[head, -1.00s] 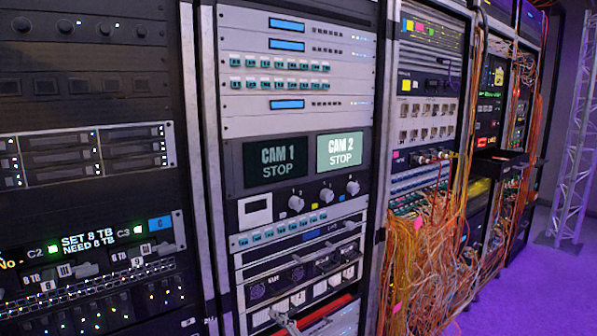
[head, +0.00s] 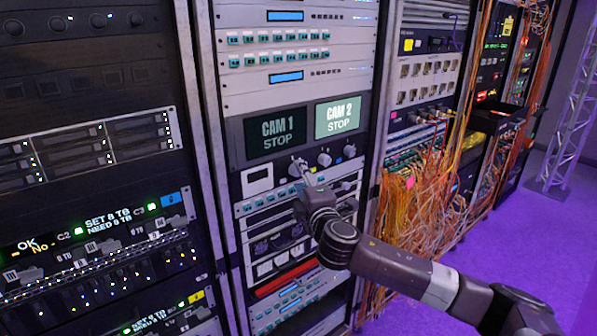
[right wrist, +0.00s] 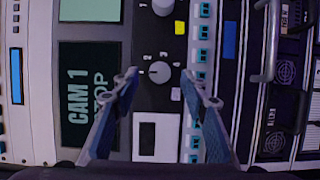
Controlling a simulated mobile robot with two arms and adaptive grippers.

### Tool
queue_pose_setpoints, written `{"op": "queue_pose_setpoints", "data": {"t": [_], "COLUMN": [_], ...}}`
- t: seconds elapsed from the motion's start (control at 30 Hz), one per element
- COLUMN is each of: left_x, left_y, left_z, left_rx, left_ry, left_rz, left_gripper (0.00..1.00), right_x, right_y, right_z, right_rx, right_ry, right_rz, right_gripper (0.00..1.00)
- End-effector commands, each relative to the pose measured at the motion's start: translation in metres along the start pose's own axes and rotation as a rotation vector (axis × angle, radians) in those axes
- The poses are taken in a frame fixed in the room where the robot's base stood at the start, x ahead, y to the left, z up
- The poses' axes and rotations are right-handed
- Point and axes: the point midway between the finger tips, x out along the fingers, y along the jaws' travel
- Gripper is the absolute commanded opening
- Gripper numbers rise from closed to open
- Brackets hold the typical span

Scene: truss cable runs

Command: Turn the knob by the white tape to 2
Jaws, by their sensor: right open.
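Three grey knobs sit in a row on the rack panel below the CAM 1 screen (head: 275,134) and CAM 2 screen (head: 338,117). The left knob (right wrist: 158,72) shows between my fingers in the right wrist view, with small marks beside it; its pointer direction is unclear. The right knob (head: 349,150) is clear. My right gripper (right wrist: 160,84) is open, fingers pointing at the left knob, apparently not touching.
A white-faced module (right wrist: 158,137) lies left of the left knob on the panel. A row of teal connectors (head: 262,206) runs below the knobs. Orange cables (head: 425,215) hang thickly from the rack to the right. Purple floor (head: 530,240) is free at the right.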

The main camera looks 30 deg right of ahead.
Motion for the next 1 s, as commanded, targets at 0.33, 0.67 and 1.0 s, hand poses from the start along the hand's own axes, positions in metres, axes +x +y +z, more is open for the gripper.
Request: {"op": "queue_pose_setpoints", "data": {"t": [0.33, 0.67, 1.0], "left_x": [-0.006, -0.005, -0.006], "left_y": [0.000, 0.000, 0.000], "left_z": [-0.001, -0.001, -0.001], "left_rx": [0.000, 0.000, 0.000], "left_ry": [0.000, 0.000, 0.001], "left_rz": [0.000, 0.000, 0.000], "left_gripper": [0.00, 0.00, 0.00], "right_x": [0.021, 0.021, 0.021], "right_y": [0.000, -0.001, -0.001], "right_z": [-0.001, 0.000, 0.000], "right_rx": [0.001, 0.001, 0.001], "right_ry": [0.001, 0.001, 0.001], "right_rz": [0.000, -0.001, -0.002], "right_gripper": [0.41, 0.28, 0.00]}}
